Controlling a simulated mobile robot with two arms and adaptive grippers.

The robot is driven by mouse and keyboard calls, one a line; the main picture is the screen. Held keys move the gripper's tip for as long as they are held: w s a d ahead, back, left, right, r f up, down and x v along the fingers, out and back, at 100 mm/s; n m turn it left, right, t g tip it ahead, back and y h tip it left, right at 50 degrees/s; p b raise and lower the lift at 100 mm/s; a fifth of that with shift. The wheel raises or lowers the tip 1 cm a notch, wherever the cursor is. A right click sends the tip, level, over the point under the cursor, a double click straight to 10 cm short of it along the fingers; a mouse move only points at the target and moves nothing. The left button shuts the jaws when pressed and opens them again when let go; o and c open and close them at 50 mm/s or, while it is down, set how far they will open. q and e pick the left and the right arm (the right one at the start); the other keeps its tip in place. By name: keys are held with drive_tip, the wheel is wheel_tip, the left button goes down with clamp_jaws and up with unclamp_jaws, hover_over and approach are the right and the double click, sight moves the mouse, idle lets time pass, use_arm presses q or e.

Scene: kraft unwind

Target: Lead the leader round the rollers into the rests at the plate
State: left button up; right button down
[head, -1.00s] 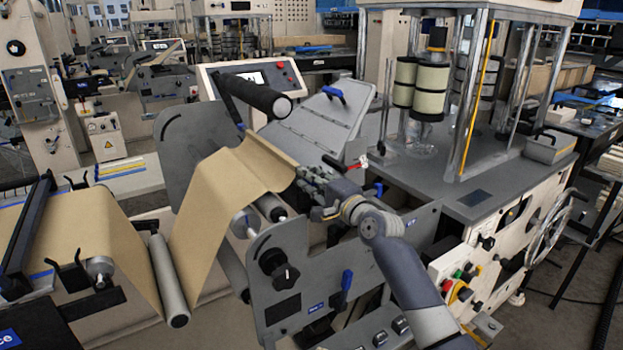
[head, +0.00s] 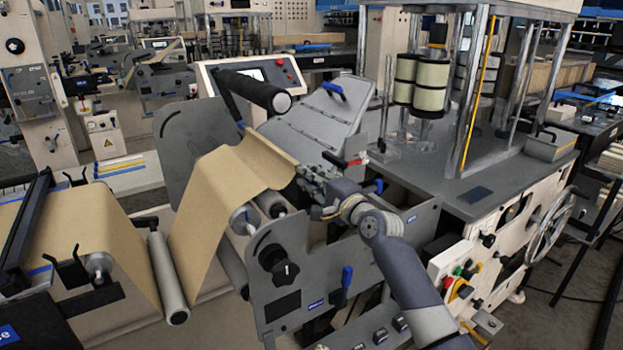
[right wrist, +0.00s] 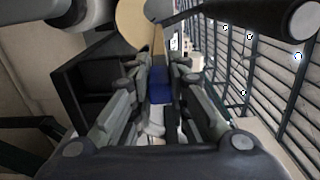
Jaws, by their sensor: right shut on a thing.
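The leader (head: 212,205) is a brown kraft paper web. It comes from the left, passes down around a low grey roller (head: 167,280) and rises to the unwind stand's side plates. Its upper end lies below a black roller (head: 253,92). My right gripper (head: 312,180) is at the leader's upper right edge, shut on it. In the right wrist view a blue piece (right wrist: 158,87) sits between the fingers, with a thin tan edge (right wrist: 158,42) beyond it. I cannot clearly make out the rests. My left gripper does not show.
A grey side plate (head: 275,270) with a black knob (head: 280,265) stands below my right gripper. A grey sloping panel (head: 310,120) lies behind it. A red-tipped lever (head: 357,162) is close to the right of the gripper. A press table (head: 480,180) is further right.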

idle(0.6)
drive_tip(key=shift+f+b, duration=1.15)
drive_tip(key=shift+f, duration=0.65)
drive_tip(key=c, duration=1.5)
unclamp_jaws()
drive_tip(key=shift+o, duration=0.2)
